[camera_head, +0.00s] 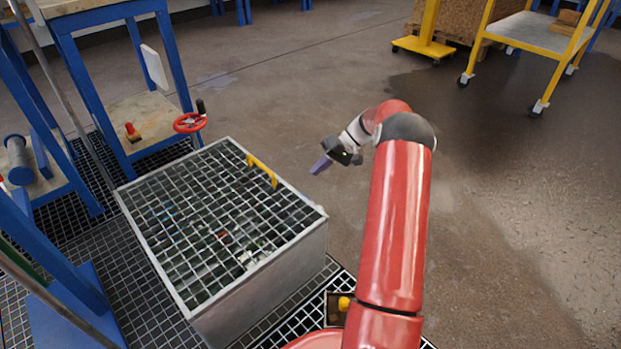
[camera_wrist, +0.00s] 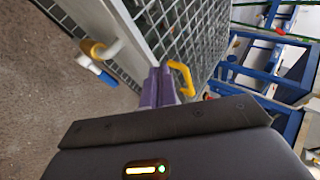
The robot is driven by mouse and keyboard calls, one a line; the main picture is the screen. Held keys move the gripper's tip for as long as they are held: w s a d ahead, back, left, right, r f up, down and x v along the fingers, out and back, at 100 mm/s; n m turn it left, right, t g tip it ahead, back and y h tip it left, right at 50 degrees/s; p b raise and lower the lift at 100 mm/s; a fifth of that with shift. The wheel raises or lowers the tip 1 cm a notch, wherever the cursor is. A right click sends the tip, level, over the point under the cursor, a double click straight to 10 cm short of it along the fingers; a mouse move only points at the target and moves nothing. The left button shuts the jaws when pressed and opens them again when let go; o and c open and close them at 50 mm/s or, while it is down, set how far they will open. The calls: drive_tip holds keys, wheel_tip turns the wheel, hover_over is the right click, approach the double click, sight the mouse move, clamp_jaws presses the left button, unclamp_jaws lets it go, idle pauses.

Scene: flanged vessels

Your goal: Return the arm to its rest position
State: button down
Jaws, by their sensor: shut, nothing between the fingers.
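My red arm reaches forward over the brown floor in the head view. My gripper (camera_head: 321,165) is at its end, to the right of the grated metal box and apart from it. In the wrist view my gripper's purple fingers (camera_wrist: 158,88) are together with nothing between them. They appear in front of the box's side wall and near the yellow handle (camera_wrist: 182,78), though the distance is hard to tell.
The grated box (camera_head: 318,240) has a yellow handle (camera_head: 262,170) on its rim. A red valve wheel (camera_head: 189,122) stands behind it. Blue-legged benches (camera_head: 178,55) are at the left. A yellow cart (camera_head: 530,35) stands at the back right. Open floor lies right of my arm.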

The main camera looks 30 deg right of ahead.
drive_tip(key=w+v, duration=0.1)
drive_tip(key=v, duration=0.4)
drive_tip(key=s+a+r+h+p, duration=0.3)
drive_tip(key=s+a+r, duration=0.3)
drive_tip(key=a+r, duration=0.45)
drive_tip(key=s+a+r+h+p, duration=0.25)
drive_tip(key=s+a+r, duration=0.5)
drive_tip(key=r, duration=0.55)
drive_tip(key=s+a+r+t+h+p, duration=0.1)
drive_tip(key=s+a+r+h, duration=0.1)
drive_tip(key=s, duration=0.8)
drive_tip(key=s+a+r+t+h+p, duration=0.1)
drive_tip(key=s+a, duration=0.4)
drive_tip(key=s, duration=0.6)
drive_tip(key=shift+r+t+h+p, duration=0.45)
drive_tip(key=shift+t+p, duration=0.2)
drive_tip(key=shift+t, duration=0.15)
